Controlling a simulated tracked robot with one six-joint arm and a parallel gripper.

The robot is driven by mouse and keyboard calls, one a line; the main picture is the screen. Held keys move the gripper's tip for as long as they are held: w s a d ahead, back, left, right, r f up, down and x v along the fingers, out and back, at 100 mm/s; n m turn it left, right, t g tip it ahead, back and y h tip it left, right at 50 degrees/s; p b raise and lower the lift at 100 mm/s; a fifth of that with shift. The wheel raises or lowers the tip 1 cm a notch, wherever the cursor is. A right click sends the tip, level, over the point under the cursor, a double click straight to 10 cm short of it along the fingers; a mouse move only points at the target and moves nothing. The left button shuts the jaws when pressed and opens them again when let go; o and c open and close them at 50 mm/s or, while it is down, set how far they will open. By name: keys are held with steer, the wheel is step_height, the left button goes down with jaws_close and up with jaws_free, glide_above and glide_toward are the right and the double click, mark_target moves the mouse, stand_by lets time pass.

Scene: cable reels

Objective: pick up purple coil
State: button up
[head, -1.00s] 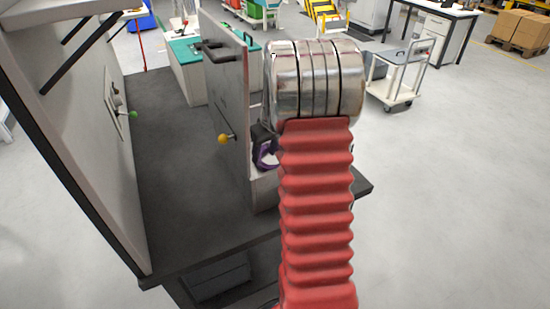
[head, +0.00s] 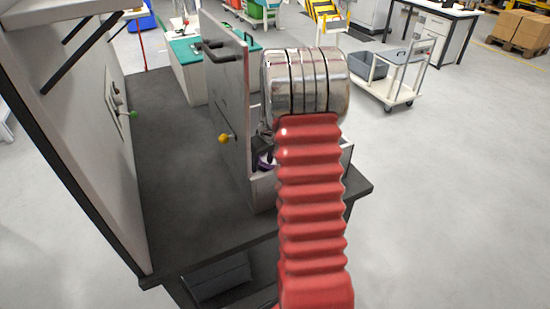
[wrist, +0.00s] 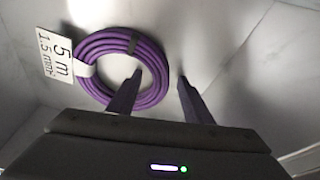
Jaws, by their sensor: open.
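The purple coil (wrist: 101,46) lies flat on a pale surface in the wrist view, with dark and white bands around it. A white tag (wrist: 59,52) reading "5 m 1.5 mm²" is beside its left edge. My gripper (wrist: 158,76) is open; its left finger overlaps the coil's right side in the picture and its right finger is to the right of the coil. Whether the fingers touch the coil cannot be told. In the head view only a sliver of purple (head: 265,162) shows, mostly hidden behind my red arm.
A grey upright panel (head: 226,100) with a yellow knob (head: 224,139) stands left of my arm on a dark bench top (head: 175,150). A low pale wall (head: 263,192) borders the coil's place. A wheeled cart (head: 392,88) stands on the open floor to the right.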

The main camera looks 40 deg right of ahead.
steer(key=shift+c, duration=0.3)
jaws_close()
stand_by(0.5)
steer(key=shift+r, duration=0.1)
